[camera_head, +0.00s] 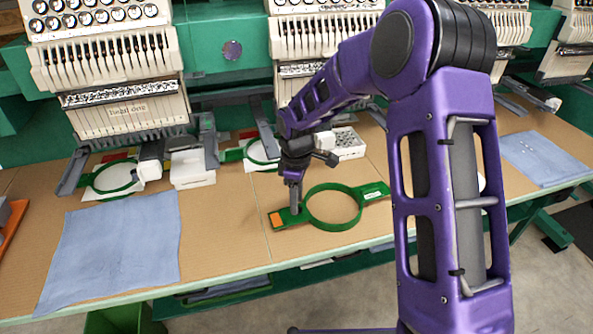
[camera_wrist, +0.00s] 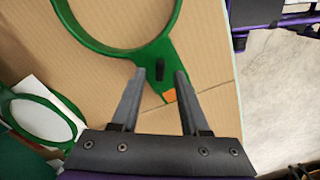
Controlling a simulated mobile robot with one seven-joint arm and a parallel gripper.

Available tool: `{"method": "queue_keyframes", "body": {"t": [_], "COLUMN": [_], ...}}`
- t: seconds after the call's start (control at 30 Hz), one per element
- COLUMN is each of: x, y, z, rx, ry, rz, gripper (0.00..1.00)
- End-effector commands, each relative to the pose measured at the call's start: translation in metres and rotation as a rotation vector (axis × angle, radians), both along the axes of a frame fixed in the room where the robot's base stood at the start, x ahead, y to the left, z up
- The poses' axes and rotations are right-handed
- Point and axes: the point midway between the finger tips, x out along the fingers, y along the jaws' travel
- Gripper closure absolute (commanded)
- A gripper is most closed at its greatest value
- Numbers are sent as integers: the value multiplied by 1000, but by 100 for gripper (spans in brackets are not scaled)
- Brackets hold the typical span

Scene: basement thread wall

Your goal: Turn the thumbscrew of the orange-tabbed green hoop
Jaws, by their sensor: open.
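The green hoop (camera_head: 338,226) with an orange tab (camera_head: 276,220) lies flat on the tan tabletop, its tabbed end pointing left in the head view. In the wrist view the hoop (camera_wrist: 118,49) enters from the top, and its orange tab (camera_wrist: 170,96) shows between my fingers. A small dark thumbscrew (camera_wrist: 159,74) stands upright on the hoop's arm near the tab. My gripper (camera_wrist: 161,74) is open, with one finger on each side of the thumbscrew; I cannot tell if either touches it. In the head view my gripper (camera_head: 296,207) is low over the tabbed end and hides the thumbscrew.
A blue cloth (camera_head: 115,245) lies at the left, another (camera_head: 545,158) at the right. Embroidery heads (camera_head: 125,112) line the back. Other green hoops (camera_head: 92,186) lie beneath them. A white box of small parts (camera_head: 347,150) stands behind my gripper. The tabletop front-left of the hoop is clear.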

Motion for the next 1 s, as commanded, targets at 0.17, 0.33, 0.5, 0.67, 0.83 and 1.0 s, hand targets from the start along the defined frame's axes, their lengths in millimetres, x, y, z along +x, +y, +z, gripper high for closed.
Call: {"method": "queue_keyframes", "body": {"t": [0.17,0.33,0.5,0.67,0.83,1.0], "x": [1,1,1,0,0,0], "y": [0,0,0,0,0,0], "z": [43,85,123,147,158,159], "rx": [0,0,1,0,0,0], "ry": [-6,-6,-5,-3,-1,0], "rz": [1,0,0,1,2,2], "gripper": [55,55,55,55,55,55]}}
